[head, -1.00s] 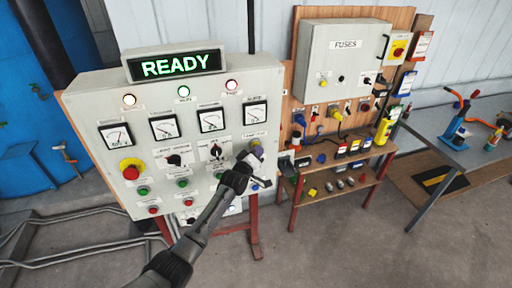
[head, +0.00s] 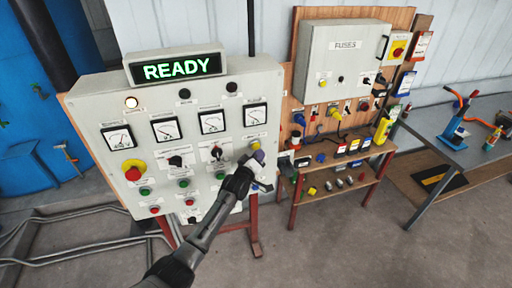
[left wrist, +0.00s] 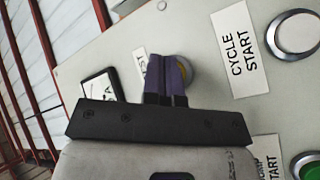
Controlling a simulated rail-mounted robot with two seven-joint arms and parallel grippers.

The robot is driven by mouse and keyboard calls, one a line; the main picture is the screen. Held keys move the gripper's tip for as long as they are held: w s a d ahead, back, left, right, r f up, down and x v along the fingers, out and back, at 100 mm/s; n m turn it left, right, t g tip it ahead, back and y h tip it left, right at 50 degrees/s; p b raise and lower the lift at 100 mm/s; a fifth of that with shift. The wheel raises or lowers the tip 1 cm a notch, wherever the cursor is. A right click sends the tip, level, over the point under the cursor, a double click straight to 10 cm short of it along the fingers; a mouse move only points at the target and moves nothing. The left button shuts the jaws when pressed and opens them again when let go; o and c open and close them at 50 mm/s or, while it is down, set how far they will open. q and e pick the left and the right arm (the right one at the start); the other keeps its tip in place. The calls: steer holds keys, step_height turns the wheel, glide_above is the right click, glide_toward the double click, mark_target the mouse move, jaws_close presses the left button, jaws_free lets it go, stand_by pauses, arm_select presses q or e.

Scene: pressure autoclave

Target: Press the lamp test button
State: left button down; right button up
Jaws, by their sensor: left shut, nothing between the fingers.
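The grey control panel (head: 92,95) carries a READY display (head: 178,68). The yellow lamp test button (head: 255,144) is at the panel's right side, partly hidden by my left gripper (head: 255,160). In the left wrist view the purple fingertips (left wrist: 166,76) are closed together with nothing between them. They overlap the yellow button (left wrist: 185,74), whose rim shows behind them; whether they touch it I cannot tell. Of the top three lamps, the left lamp (head: 131,102) is lit; the middle lamp (head: 184,94) and right lamp (head: 232,87) are dark. My right gripper is out of view.
A red emergency stop (head: 132,171) on yellow sits at the panel's left. A CYCLE START label (left wrist: 240,48) and white button (left wrist: 296,33) are near my fingers. A fuse box (head: 342,58) and a shelf (head: 345,175) stand to the right. Pipes lie on the floor.

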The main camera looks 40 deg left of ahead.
arm_select(q)
steer(key=s+d+p, duration=0.1)
steer(key=d+p, duration=0.1)
steer(key=s+d+p, duration=0.1)
steer(key=d, duration=0.1)
steer(key=shift+s+p, duration=0.3)
steer(key=shift+p, duration=0.1)
stand_by(0.8)
